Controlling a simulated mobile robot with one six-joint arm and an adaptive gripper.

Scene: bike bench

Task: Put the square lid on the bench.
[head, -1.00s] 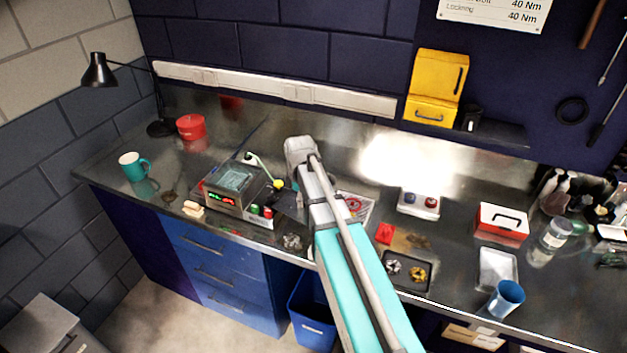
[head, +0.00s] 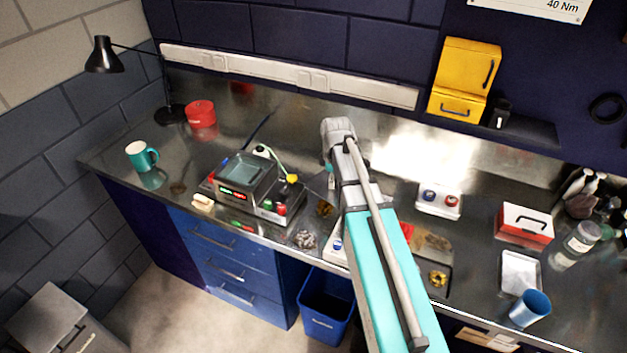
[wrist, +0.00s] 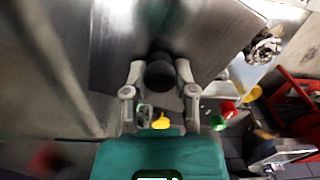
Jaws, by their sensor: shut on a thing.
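The square lid (wrist: 185,35) is a grey metal plate with a black round knob (wrist: 159,72). My gripper (wrist: 159,80) is shut on this knob in the wrist view. In the head view part of the lid (head: 318,186) shows as a dark plate just right of the bath device, beside my arm. My arm hides the rest of it and most of the gripper there. The lid seems to hang above the bench (head: 390,165); I cannot tell the gap. The bath device (head: 245,178) has an open top.
A crumpled grey thing (head: 306,240) lies near the front edge. A box with red and blue knobs (head: 439,199) is right of my arm. Bare bench lies behind the arm.

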